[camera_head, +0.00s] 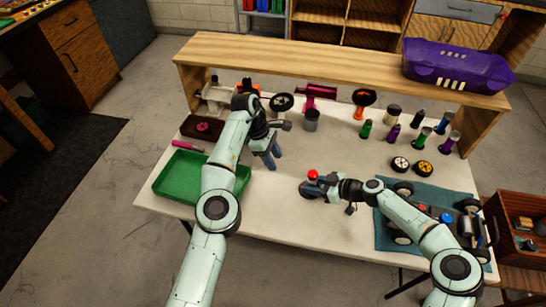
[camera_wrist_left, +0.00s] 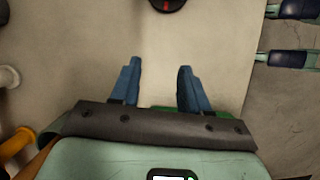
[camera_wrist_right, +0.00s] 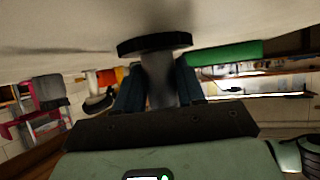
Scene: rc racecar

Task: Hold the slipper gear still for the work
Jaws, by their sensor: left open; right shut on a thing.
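The slipper gear, as I take it, is a dark disc (camera_wrist_right: 155,44) with a grey stem, low at the table in the right wrist view. In the head view it shows as a dark round part (camera_head: 306,190) with a red top. My right gripper (camera_wrist_right: 157,88) is shut around the grey stem, which also shows between its blue fingers. The fingers hide part of the stem. My left gripper (camera_head: 271,158) is open and empty above the table, left of and behind the gear. Its two fingers stand apart in the left wrist view (camera_wrist_left: 157,75).
A green tray (camera_head: 165,190) lies at the left. The racecar chassis (camera_head: 465,225) sits on a teal mat (camera_head: 383,238) at the right. Several bottles and two wheels (camera_head: 424,168) stand behind it. A wooden shelf (camera_head: 300,58) spans the back. The table's middle is mostly clear.

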